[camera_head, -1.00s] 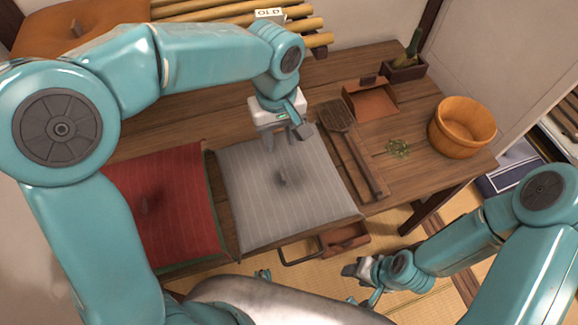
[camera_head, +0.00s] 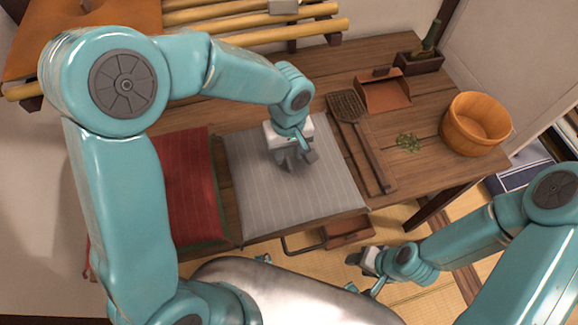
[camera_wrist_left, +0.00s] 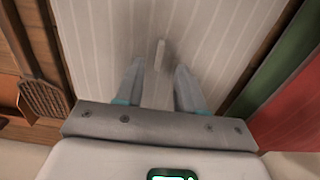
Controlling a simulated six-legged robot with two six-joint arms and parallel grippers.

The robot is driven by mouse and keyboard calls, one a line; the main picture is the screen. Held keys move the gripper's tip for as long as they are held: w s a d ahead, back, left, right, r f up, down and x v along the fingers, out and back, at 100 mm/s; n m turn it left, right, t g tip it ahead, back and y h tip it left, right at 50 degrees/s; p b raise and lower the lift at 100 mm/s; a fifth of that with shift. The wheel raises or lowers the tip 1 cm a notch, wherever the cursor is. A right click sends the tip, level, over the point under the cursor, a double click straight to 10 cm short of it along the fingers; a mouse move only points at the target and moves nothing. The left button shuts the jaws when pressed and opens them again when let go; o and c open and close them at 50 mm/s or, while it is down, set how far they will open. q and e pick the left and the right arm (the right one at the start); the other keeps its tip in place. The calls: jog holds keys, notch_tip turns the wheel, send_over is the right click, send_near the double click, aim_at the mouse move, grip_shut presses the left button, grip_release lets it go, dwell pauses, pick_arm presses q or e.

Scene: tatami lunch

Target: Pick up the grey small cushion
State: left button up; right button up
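The grey small cushion (camera_head: 322,196) lies flat on the wooden table in the head view, a pale striped square. My left gripper (camera_head: 296,164) is over its middle and hides the cushion's upright tab there. In the left wrist view the cushion (camera_wrist_left: 100,35) fills most of the picture. The tab (camera_wrist_left: 160,56) stands up from it, just beyond and between the fingertips. My left gripper (camera_wrist_left: 158,72) is open and empty, its two fingers apart. My right gripper (camera_head: 362,270) is low at the right, away from the cushion; its fingers are too small to read.
A red cushion (camera_head: 192,190) lies left of the grey one. To the right are a slatted wooden paddle (camera_head: 346,107), a brown dustpan-like tray (camera_head: 383,92), green bits (camera_head: 408,141) and a wooden tub (camera_head: 476,124). An open drawer (camera_head: 348,230) juts from the table's front.

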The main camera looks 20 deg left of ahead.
aim_at(289, 163)
pick_arm(q)
notch_tip(289, 163, down, 4)
jog(key=shift+w+f, duration=0.1)
jog(key=shift+f, duration=0.15)
jog(key=shift+r, duration=0.1)
grip_shut()
